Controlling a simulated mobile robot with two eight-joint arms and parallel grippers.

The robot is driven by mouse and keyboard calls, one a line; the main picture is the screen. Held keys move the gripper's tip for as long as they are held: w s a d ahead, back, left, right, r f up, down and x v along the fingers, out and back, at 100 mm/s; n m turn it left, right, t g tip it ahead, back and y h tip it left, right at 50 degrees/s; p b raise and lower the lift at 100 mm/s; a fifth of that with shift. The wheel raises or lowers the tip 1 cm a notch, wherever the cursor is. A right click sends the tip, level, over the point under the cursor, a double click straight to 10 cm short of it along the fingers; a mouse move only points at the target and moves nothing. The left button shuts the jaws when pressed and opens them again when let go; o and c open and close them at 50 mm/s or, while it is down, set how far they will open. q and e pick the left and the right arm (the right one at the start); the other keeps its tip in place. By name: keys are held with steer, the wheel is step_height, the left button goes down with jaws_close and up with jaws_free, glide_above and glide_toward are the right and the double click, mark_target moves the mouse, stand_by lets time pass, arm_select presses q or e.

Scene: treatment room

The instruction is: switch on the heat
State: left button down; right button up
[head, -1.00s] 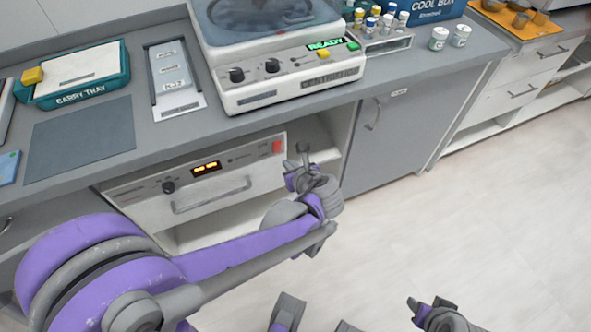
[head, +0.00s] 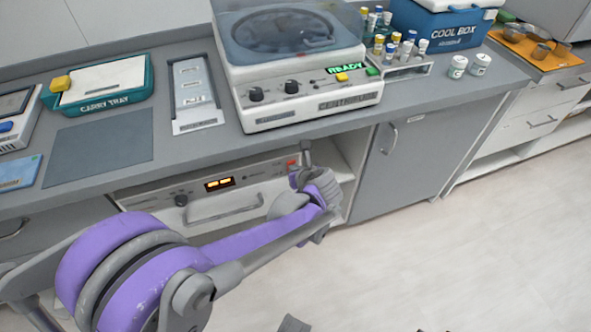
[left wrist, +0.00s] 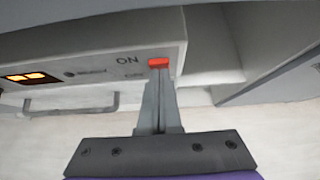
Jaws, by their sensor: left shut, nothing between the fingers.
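The heating unit (head: 150,198) is a pale box under the counter with a knob, a lit orange display (head: 219,183) and a bar handle. Its red switch (head: 291,163) is at the right end of the front panel, partly hidden by my left gripper in the head view. In the left wrist view the red switch (left wrist: 158,62) sits beside the printed word ON, with fainter lettering below. My left gripper (head: 306,150) is shut and empty. Its fingertips (left wrist: 158,72) overlap the lower edge of the switch in the wrist view; I cannot tell whether they touch.
The counter edge overhangs the unit. On the counter are a centrifuge (head: 305,105) showing READY, a carry tray (head: 148,83), a vial rack (head: 405,68) and a cool box (head: 440,24). A closed cabinet door (head: 415,150) stands right of the open shelf. The floor (head: 450,260) is clear.

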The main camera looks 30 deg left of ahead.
steer(key=shift+r, duration=0.2)
steer(key=shift+r+p, duration=0.55)
steer(key=shift+r, duration=0.1)
